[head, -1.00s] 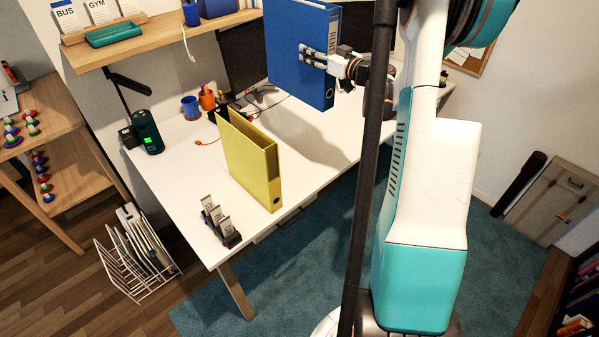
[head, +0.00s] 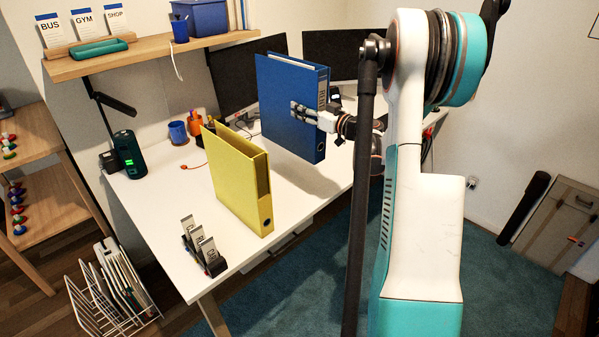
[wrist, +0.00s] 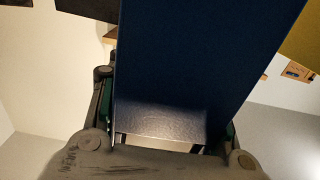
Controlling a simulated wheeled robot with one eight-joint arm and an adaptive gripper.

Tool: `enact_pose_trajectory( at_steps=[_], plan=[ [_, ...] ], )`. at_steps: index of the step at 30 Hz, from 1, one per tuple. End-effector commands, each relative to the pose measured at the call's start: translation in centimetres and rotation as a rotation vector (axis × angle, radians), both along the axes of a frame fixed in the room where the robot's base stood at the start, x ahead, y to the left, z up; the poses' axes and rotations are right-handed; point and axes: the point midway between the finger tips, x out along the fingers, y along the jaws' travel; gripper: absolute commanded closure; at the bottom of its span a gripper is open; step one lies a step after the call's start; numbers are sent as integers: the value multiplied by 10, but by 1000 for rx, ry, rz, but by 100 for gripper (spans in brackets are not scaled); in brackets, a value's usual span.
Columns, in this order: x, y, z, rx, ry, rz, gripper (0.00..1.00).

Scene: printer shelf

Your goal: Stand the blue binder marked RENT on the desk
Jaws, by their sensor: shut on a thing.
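The blue binder (head: 285,105) is upright in the head view, over the back part of the white desk (head: 172,208). Its spine, with a pale label too small to read now, faces right. My gripper (head: 308,113) is shut on the binder near its spine edge. In the wrist view the binder (wrist: 200,60) fills the middle, between the two fingers of my gripper (wrist: 165,135). A shadow lies on the desk below the binder; I cannot tell whether its bottom edge touches the desk.
A yellow binder (head: 232,180) stands on the desk in front and left. Small label holders (head: 203,246) stand at the front edge. Two monitors (head: 332,55) stand behind. Pen cups (head: 178,132) and a dark green device (head: 129,154) are at the left. A wall shelf (head: 150,53) hangs above.

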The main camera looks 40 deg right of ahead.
Motion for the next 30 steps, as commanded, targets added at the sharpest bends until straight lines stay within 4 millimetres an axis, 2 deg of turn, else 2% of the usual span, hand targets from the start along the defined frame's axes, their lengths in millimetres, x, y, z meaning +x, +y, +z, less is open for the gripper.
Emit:
enact_pose_trajectory(
  at_steps=[3, 15, 18, 26, 30],
  plan=[
    [0, 0, -29, 1, -1, 0, 100],
    [0, 0, -114, 1, -1, 0, 100],
    [0, 0, -127, 1, -1, 0, 100],
    [0, 0, -140, 1, -1, 0, 100],
    [0, 0, -156, 1, -1, 0, 100]
  ],
)
